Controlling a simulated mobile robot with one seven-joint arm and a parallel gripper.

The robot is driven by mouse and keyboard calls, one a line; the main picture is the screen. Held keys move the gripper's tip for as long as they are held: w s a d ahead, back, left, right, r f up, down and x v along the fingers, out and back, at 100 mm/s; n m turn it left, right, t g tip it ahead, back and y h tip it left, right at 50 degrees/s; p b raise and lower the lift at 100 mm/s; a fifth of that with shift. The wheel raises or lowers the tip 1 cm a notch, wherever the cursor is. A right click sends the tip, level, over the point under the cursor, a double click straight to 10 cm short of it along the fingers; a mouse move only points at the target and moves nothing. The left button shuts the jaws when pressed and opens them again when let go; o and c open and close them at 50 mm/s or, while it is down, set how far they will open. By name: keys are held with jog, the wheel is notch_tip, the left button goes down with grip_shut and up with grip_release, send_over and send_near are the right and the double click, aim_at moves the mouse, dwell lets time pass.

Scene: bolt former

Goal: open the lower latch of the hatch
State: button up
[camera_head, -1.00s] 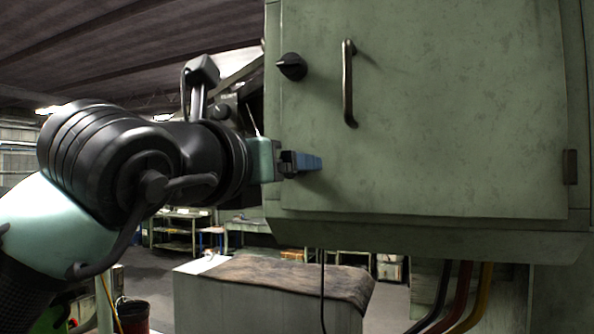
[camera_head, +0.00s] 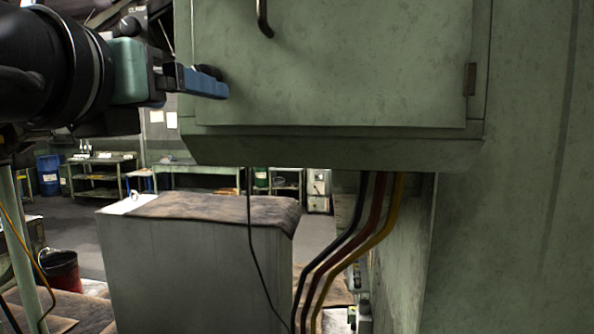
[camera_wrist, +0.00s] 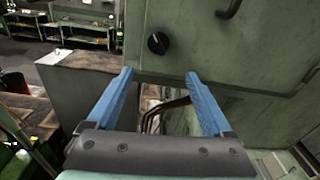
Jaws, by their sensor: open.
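The green hatch (camera_head: 340,65) is shut on its cabinet, with its lower edge and lower right hinge in view. The lower latch, a round black knob (camera_wrist: 158,43), sits near the hatch's lower left corner, its pointer tilted. In the head view the latch (camera_head: 209,71) shows only partly behind my blue fingers. My gripper (camera_head: 216,88) is in front of that corner; in the wrist view my gripper (camera_wrist: 159,75) is open and empty, with the knob beyond and above the fingertips, between their lines. No contact shows. The upper latch is out of view.
The hatch's handle (camera_head: 264,18) hangs above and to the right of the latch. Black, red and yellow cables (camera_head: 375,215) run down below the cabinet. A grey block (camera_head: 195,265) with a brown cover stands below. The space left of the cabinet's lower part is open.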

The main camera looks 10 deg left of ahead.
jog(key=w+r+n, duration=0.2)
jog(key=w+n, duration=0.3)
jog(key=w, duration=0.1)
jog(key=shift+w+a+r+n+t+p, duration=0.2)
jog(key=shift+a+n+t+p, duration=0.1)
jog(key=shift+p, duration=0.15)
jog(key=shift+s+f, duration=0.1)
